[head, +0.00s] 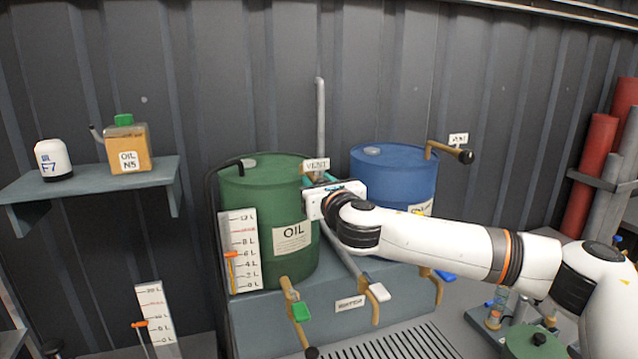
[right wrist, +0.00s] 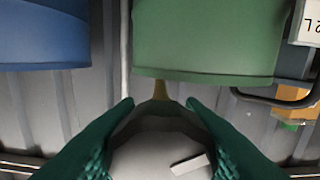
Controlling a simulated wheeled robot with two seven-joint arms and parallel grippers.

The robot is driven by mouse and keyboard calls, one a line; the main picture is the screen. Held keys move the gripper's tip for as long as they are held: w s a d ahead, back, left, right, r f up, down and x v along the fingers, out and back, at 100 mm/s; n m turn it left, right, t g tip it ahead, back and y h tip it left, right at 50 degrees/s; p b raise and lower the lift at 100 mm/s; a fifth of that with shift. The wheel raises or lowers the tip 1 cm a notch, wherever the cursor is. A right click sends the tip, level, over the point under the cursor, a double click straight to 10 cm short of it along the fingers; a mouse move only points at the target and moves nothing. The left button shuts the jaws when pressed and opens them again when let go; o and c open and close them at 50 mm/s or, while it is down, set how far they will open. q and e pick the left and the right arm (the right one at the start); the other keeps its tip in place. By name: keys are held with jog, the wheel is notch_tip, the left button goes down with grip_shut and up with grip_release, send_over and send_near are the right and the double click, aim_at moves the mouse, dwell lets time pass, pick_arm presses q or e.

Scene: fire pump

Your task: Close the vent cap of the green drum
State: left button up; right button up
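The green drum (head: 262,215) stands on a grey stand, with an OIL label on its front. A white VENT sign (head: 316,166) shows at its upper right. My right gripper (head: 325,181) is at the drum's upper right edge, under this sign, and its body hides the vent there. In the right wrist view, the green drum (right wrist: 205,40) is above and a brass vent pipe (right wrist: 160,91) runs to a rounded grey vent cap (right wrist: 155,140). My right gripper's green fingers (right wrist: 160,104) are spread either side of the cap; contact is unclear. My left gripper is out of view.
A blue drum (head: 385,172) with its own brass vent pipe (head: 442,150) stands to the right. A level gauge (head: 240,250) and brass taps (head: 293,300) are in front of the green drum. A shelf (head: 90,184) is at left, red cylinders (head: 598,160) at right.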

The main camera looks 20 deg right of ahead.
jog(key=c, duration=0.4)
jog(key=shift+c, duration=0.2)
jog(key=shift+m, duration=0.4)
jog(key=m, duration=0.4)
jog(key=shift+f+m+b, duration=0.1)
jog(key=shift+m+b, duration=0.2)
jog(key=shift+b, duration=0.05)
jog(key=m, duration=0.6)
jog(key=shift+b, duration=0.35)
jog(key=m, duration=0.6)
jog(key=shift+d+f+m+b, duration=0.1)
jog(key=shift+m+b, duration=0.2)
jog(key=shift+b, duration=0.05)
jog(key=m, duration=0.5)
jog(key=shift+m, duration=0.4)
jog(key=o, duration=1)
